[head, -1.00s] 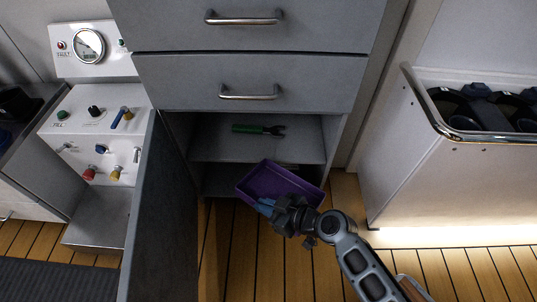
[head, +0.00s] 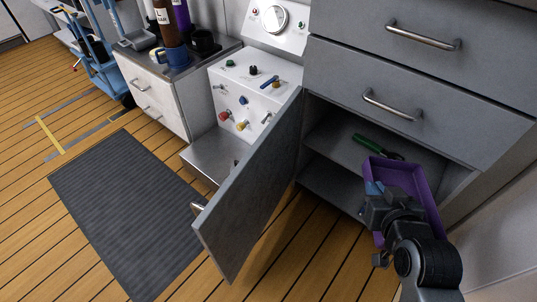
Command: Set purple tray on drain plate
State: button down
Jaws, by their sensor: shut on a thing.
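The purple tray (head: 404,178) is in my gripper (head: 375,192), in front of the open lower cabinet at the right. My gripper is shut on the tray's near left wall; the fingertips are partly hidden by the wrist. The tray is held tilted in the air, its inside facing me, and looks empty. The drain plate (head: 205,160) seems to be the grey metal shelf at the foot of the white fill panel (head: 245,100). It is left of the tray, beyond the open cabinet door, and its visible part is bare.
The open cabinet door (head: 250,200) stands between the tray and the fill panel. A green-handled tool (head: 372,146) lies on the cabinet shelf. A blue mug (head: 171,59) and bottles stand on the counter at the back left. A dark mat (head: 125,210) covers clear floor at left.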

aim_at(220, 153)
jog(key=k+u, duration=0.25)
jog(key=k, duration=0.25)
jog(key=k+j+u, duration=0.25)
jog(key=k, duration=0.2)
jog(key=i+j+u, duration=0.1)
jog(key=u, duration=0.3)
jog(key=i+j+u, duration=0.2)
jog(key=u, duration=0.2)
jog(key=i+j+u, duration=0.1)
jog(key=u, duration=0.3)
jog(key=i+j, duration=0.15)
jog(key=i, duration=0.35)
jog(key=i+j, duration=0.1)
jog(key=i, duration=0.4)
jog(key=i+j, duration=0.15)
jog(key=i, duration=0.35)
jog(key=i+z, duration=0.35)
jog(key=i+j+z, duration=0.2)
jog(key=i+z, duration=0.15)
